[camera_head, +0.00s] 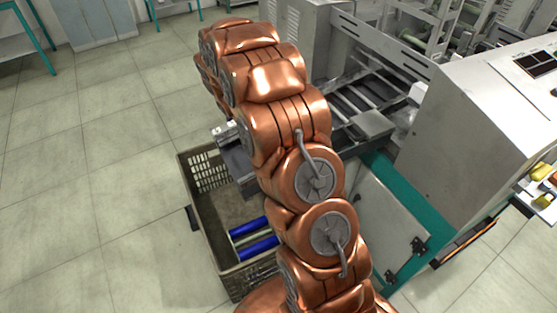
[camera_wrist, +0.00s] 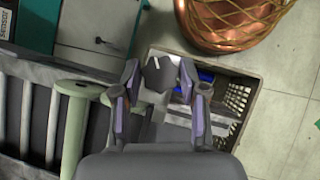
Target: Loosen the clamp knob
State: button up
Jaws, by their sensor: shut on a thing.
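The clamp knob (camera_wrist: 158,76) is dark and many-sided, with a white line on its face, in the upper middle of the wrist view. My gripper (camera_wrist: 159,74) has one finger on each side of it and is shut on it. The line on the knob points roughly up in that view. In the head view my copper-coloured arm covers the middle of the picture, and I cannot make out the knob or the fingertips there.
A crate (camera_head: 203,223) with blue bobbins (camera_head: 252,247) stands on the floor; its rim (camera_wrist: 237,128) shows right of the fingers. A pale green spool (camera_wrist: 72,132) lies left of the gripper. A grey machine (camera_head: 478,115) fills the right. Floor at left is clear.

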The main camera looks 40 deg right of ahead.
jog(key=shift+n+h, duration=0.4)
jog(key=shift+n, duration=0.5)
jog(key=o, duration=0.9)
jog(key=shift+c, duration=0.2)
jog(key=shift+a, duration=0.1)
jog(key=v, duration=1.2)
jog(key=shift+s, duration=0.1)
